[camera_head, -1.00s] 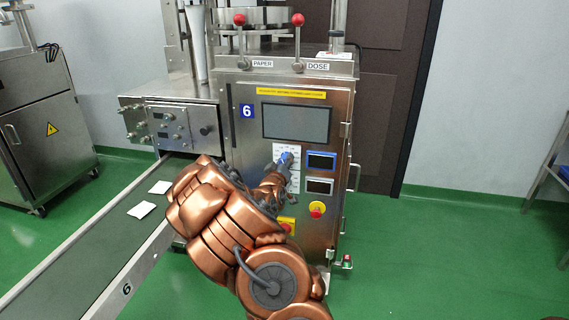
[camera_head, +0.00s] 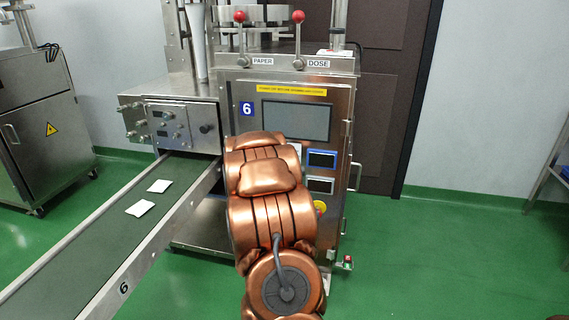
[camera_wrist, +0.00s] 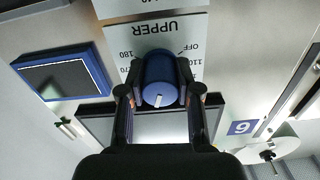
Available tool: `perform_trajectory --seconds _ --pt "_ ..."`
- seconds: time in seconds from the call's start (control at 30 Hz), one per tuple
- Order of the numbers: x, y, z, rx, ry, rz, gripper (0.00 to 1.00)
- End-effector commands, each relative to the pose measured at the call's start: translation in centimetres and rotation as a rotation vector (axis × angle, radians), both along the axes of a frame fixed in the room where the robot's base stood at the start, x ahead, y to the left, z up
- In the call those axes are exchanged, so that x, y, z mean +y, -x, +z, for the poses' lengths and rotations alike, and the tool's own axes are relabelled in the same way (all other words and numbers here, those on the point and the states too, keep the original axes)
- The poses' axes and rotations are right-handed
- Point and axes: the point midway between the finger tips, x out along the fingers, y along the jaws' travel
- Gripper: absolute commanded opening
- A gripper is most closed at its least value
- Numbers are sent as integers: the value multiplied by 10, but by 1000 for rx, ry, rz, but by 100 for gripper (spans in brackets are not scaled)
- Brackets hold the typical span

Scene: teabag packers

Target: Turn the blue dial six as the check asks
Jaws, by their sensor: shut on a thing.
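The blue dial (camera_wrist: 160,80) shows in the wrist view on a white scale plate (camera_wrist: 152,38) that reads UPPER upside down, with OFF and numbers such as 180 and 110 around it. A white mark on the dial points toward the bottom of the picture. My gripper (camera_wrist: 161,94) is shut on the dial, one finger on each side. In the head view my copper arm hides the dial and gripper. The machine (camera_head: 340,130) carries a blue sign 6 (camera_head: 247,109).
A blue-framed display (camera_head: 322,160) and a second display (camera_head: 320,185) sit right of my arm. A partly hidden yellow-backed button (camera_head: 319,207) is below them. The conveyor (camera_head: 95,235) at left carries two white packets (camera_head: 159,186).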

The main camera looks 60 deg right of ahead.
Motion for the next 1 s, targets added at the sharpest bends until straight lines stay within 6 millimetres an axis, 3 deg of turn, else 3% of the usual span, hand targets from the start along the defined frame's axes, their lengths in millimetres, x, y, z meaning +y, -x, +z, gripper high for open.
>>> perform_trajectory --seconds 0.4,0.9,0.93,1.0 --pt "-2 2 3 -157 -51 -6 0" --pt "-2 2 3 -171 -56 -7 0" --pt "-2 2 3 -171 -56 -7 35" --pt "-2 2 3 -171 -57 -6 42"
